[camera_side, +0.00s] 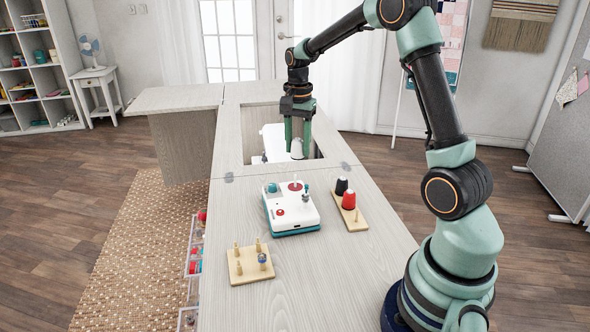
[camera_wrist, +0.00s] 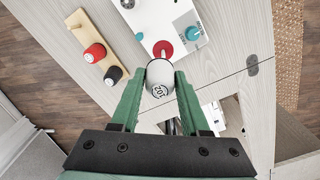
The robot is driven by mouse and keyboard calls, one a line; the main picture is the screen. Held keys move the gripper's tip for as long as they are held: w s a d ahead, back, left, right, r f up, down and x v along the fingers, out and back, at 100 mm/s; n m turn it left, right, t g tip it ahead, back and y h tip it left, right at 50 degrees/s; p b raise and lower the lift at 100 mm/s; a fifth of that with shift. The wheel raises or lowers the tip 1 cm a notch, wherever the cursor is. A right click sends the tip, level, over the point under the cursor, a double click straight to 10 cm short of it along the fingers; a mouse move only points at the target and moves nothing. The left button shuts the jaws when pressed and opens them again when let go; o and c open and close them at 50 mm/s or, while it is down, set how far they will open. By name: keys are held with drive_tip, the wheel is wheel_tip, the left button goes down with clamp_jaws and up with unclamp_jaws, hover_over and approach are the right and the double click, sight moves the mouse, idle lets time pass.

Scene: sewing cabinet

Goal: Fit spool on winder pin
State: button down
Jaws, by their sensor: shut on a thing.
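My gripper (camera_side: 297,148) is shut on a white spool (camera_side: 296,150), above the cabinet opening. In the wrist view the spool (camera_wrist: 159,77) sits between the green fingertips, its round end with printed markings toward the camera. The winder (camera_side: 291,212) is a white box with a teal base on the cabinet top, in front of the opening in the side view. A red disc with an upright pin (camera_side: 295,185) is on its far side. In the wrist view the red disc (camera_wrist: 163,49) lies just beyond the spool, which is apart from the pin in the side view.
A wooden rack (camera_side: 360,222) with a black and a red spool stands right of the winder. A pegged wooden board (camera_side: 243,272) with a small blue-topped piece lies nearer left. A white machine (camera_side: 272,140) sits in the opening. Clear bins hang at the cabinet's left side.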

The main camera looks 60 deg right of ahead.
drive_tip(key=shift+w+a+f, duration=0.1)
drive_tip(key=shift+w+f, duration=0.2)
drive_tip(key=shift+f, duration=2.15)
drive_tip(key=shift+f, duration=1.95)
idle(3.6)
